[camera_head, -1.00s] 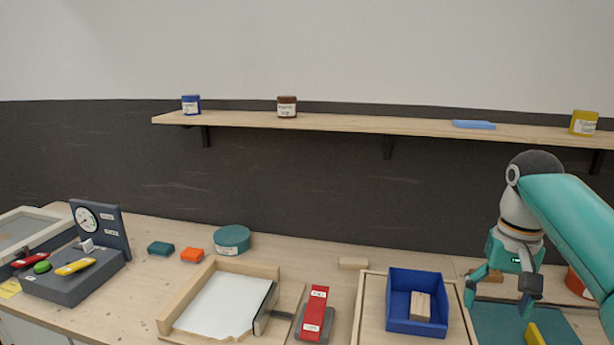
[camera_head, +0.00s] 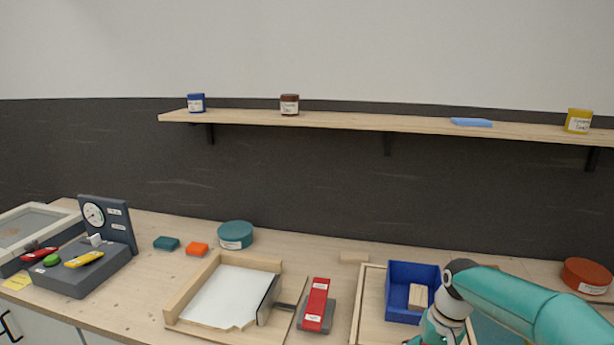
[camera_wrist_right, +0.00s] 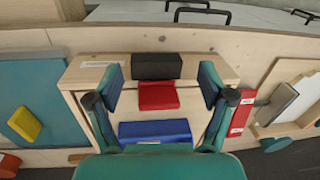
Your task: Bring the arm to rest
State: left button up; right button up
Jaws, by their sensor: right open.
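My right arm (camera_head: 520,300) reaches in from the right in the head view, its wrist low in front of the wooden tray's right side. Its fingers are mostly cut off by the bottom edge there. In the right wrist view my right gripper (camera_wrist_right: 157,88) is open, its two fingers wide apart. A black block (camera_wrist_right: 157,66), a red block (camera_wrist_right: 158,95) and a blue piece (camera_wrist_right: 155,131) show between and below the fingers; nothing is gripped. I cannot tell whether the blue piece is a block or part of the bin. My left gripper is out of view.
A blue bin (camera_head: 398,272) with wooden pieces stands beside the right wrist. A red-handled device (camera_head: 317,298) and a paper tray (camera_head: 190,293) lie left of it. A teal mat with a yellow block (camera_wrist_right: 24,123) lies nearby. A shelf (camera_head: 350,121) spans the back wall.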

jog(key=s+a+f+y, duration=0.1)
jog(key=s+a+f, duration=0.15)
jog(key=f, duration=0.35)
jog(key=s+a+f, duration=0.2)
jog(key=a+f, duration=0.1)
jog(key=f, duration=0.3)
jog(key=s+a+f, duration=0.3)
jog(key=s+f, duration=0.4)
jog(key=s, duration=0.3)
jog(key=s+a+f+y, duration=0.1)
jog(key=s+a+f, duration=0.3)
jog(key=s+f, duration=0.3)
jog(key=s, duration=0.4)
jog(key=shift+s+f+y, duration=0.15)
jog(key=shift+s+y, duration=0.05)
jog(key=shift+y, duration=0.1)
